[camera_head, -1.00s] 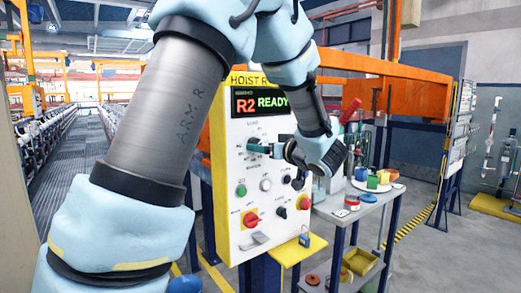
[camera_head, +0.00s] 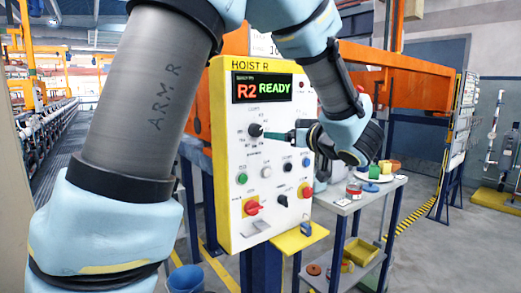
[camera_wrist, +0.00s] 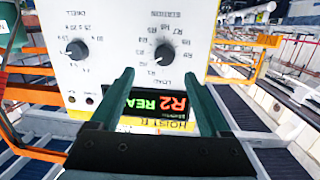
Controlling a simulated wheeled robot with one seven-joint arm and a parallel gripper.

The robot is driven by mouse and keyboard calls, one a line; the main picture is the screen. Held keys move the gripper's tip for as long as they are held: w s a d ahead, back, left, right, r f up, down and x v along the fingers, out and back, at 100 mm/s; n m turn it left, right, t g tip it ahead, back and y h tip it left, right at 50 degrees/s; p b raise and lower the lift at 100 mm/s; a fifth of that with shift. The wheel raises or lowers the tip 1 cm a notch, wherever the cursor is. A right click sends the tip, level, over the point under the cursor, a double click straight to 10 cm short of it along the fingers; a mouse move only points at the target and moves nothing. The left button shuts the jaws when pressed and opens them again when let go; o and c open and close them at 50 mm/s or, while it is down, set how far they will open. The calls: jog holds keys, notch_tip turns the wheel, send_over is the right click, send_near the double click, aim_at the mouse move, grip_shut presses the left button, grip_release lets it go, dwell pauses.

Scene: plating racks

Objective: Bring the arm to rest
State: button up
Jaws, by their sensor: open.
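My gripper (camera_head: 268,134) is open and empty, its teal fingers reaching toward the white front of the hoist panel (camera_head: 236,160). In the head view the fingertips are just right of the upper black knob (camera_head: 255,130). In the wrist view my gripper (camera_wrist: 160,78) shows two spread fingers, with that knob (camera_wrist: 165,53) beyond them and between their lines. The knob looks clear of the fingers; the exact gap cannot be told. The panel's display (camera_head: 262,88) reads "R2 READY". My arm stretches across the head view from lower left.
A grey cart (camera_head: 345,206) with several small coloured items stands right of the panel, close under my wrist. A yellow shelf (camera_head: 300,238) juts from the panel's foot. Open floor lies at right.

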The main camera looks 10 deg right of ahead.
jog(key=w+a+f+m+h, duration=0.3)
jog(key=w+f+h, duration=0.1)
jog(key=w+h, duration=0.25)
jog(key=m+g+h, duration=0.2)
jog(key=g, duration=0.3)
send_near(248, 175)
notch_tip(248, 175, down, 3)
jog(key=d, duration=0.1)
jog(key=s+a+f+g+y, duration=0.1)
jog(key=s+a+f+g, duration=0.3)
jog(key=s+a, duration=0.4)
jog(key=s+a+f+g+y, duration=0.1)
jog(key=s+a+f+g, duration=0.4)
jog(key=s+a, duration=0.3)
jog(key=shift+s+a+f, duration=0.25)
jog(key=shift+a+f, duration=0.1)
jog(key=shift+f, duration=0.15)
jog(key=shift+y, duration=0.25)
grip_shut()
dwell(0.4)
